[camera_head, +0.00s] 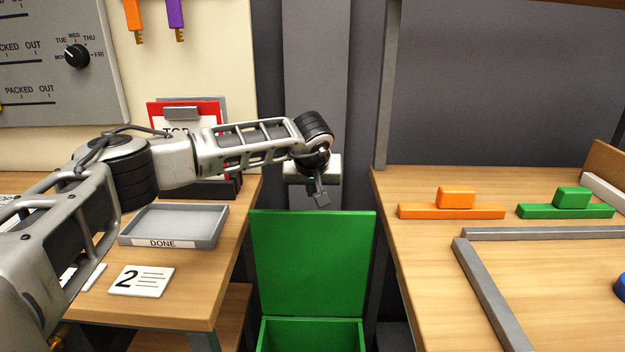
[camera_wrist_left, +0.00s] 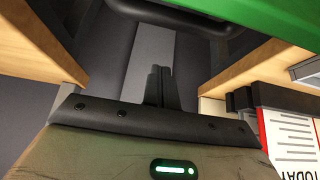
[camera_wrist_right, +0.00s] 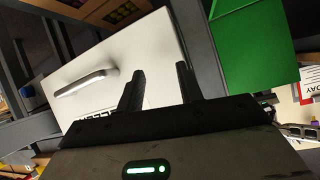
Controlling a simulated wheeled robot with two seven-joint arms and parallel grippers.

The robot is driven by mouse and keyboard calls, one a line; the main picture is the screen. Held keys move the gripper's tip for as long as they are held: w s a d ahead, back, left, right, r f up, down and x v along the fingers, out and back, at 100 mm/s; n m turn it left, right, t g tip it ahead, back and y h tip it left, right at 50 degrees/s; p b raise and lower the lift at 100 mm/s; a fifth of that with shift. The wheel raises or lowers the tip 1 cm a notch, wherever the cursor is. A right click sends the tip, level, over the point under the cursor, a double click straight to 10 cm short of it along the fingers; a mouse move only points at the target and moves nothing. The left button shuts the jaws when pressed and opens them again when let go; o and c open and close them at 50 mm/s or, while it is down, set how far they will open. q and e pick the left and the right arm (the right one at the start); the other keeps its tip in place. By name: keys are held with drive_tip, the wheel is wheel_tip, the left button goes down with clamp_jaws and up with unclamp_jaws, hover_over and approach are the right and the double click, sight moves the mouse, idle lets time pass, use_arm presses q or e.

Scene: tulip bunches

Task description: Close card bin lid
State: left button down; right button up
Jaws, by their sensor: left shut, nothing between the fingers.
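The green card bin (camera_head: 312,336) stands in the gap between the two wooden tables. Its green lid (camera_head: 312,262) is raised, standing upright at the back of the bin. My left gripper (camera_head: 322,200) is shut and empty, pointing down just above and behind the lid's top edge, apart from it as far as I can tell. In the left wrist view, my left gripper's fingers (camera_wrist_left: 162,86) are together, and a green panel (camera_wrist_left: 240,12) shows at the top. My right gripper shows only in the right wrist view (camera_wrist_right: 160,85), with its fingers apart and nothing between them; a green surface (camera_wrist_right: 255,50) is at right.
The left table holds a grey DONE tray (camera_head: 175,225) and a card marked 2 (camera_head: 141,281). The right table holds an orange block (camera_head: 452,204), a green block (camera_head: 566,205) and a grey rail (camera_head: 490,295). In the right wrist view, a white drawer front (camera_wrist_right: 115,75) with a handle is close.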

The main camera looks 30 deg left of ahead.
use_arm(q)
drive_tip(key=s+f, duration=0.1)
drive_tip(key=s+d+f, duration=0.1)
drive_tip(key=shift+s+d+f, duration=0.15)
drive_tip(key=shift+s+d, duration=0.05)
drive_tip(key=shift+s, duration=0.15)
idle(0.5)
